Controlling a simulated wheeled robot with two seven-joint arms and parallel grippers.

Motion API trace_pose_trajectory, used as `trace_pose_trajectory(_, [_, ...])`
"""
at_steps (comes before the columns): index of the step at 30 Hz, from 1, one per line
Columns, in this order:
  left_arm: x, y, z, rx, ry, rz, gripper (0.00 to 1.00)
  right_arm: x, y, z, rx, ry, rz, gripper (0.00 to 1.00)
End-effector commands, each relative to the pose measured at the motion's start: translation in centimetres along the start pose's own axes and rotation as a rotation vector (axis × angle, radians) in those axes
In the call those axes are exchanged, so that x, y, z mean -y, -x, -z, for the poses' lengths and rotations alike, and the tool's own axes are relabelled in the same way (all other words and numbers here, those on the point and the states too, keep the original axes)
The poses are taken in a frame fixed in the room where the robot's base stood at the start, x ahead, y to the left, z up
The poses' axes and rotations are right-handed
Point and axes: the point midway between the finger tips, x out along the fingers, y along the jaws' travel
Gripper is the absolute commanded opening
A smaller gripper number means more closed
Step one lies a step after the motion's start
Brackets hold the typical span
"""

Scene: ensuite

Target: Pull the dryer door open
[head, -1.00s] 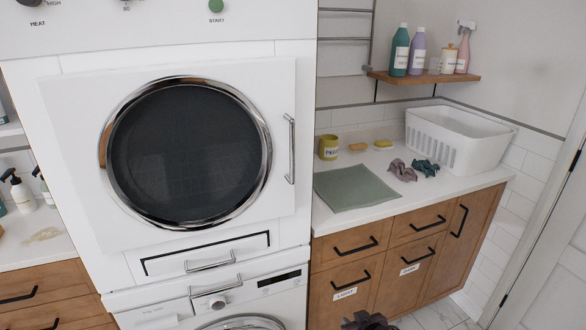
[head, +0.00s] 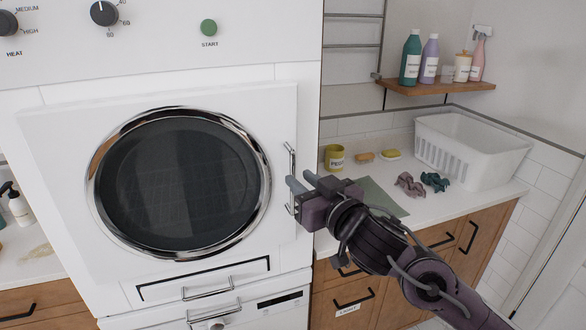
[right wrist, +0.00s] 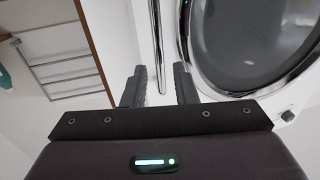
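The dryer door (head: 60,160) is a white square panel with a round dark window in a chrome ring, and it looks shut. Its upright chrome handle (head: 289,160) is on the panel's right side. My right gripper (head: 301,181) is at the handle's lower part and hides some of it. In the right wrist view, the handle (right wrist: 158,45) runs between the two separated fingers (right wrist: 159,87). There is a gap on each side, so the gripper is open around the bar. Contact cannot be seen. My left gripper is out of view.
Right of the dryer, a counter (head: 400,222) holds a green mat (head: 380,197), a yellow cup (head: 334,157), cloths and a white basket (head: 465,150). A shelf (head: 440,88) with bottles is above. A lower machine with a handle (head: 210,314) sits beneath the dryer.

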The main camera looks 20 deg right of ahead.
Motion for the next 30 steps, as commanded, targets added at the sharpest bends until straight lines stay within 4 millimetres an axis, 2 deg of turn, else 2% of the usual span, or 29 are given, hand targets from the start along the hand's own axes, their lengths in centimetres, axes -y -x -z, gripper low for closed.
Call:
trace_pose_trajectory(3, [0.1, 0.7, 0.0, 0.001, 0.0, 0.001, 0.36, 0.1, -1.9, 0.3, -0.001, 0.0, 0.001, 0.26])
trace_pose_trajectory(7, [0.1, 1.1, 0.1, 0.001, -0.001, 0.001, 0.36, 0.0, -3.4, 0.2, 0.0, -0.001, -0.001, 0.26])
trace_pose_trajectory(12, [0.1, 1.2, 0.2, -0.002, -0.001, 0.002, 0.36, 0.0, -4.2, 0.0, 0.001, 0.001, 0.001, 0.26])
trace_pose_trajectory(18, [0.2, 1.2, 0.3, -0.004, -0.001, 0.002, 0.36, 0.0, -4.2, -0.1, 0.001, 0.001, 0.001, 0.26])
trace_pose_trajectory(19, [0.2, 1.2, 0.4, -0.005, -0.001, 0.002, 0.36, 0.0, -4.2, -0.1, 0.001, 0.001, 0.0, 0.25])
trace_pose_trajectory(25, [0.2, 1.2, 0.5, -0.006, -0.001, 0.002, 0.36, 0.0, -4.2, 0.0, 0.001, 0.001, 0.0, 0.0])
trace_pose_trajectory(30, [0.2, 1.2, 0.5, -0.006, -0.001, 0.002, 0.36, 0.0, -4.2, 0.0, 0.001, 0.002, 0.0, 0.0])
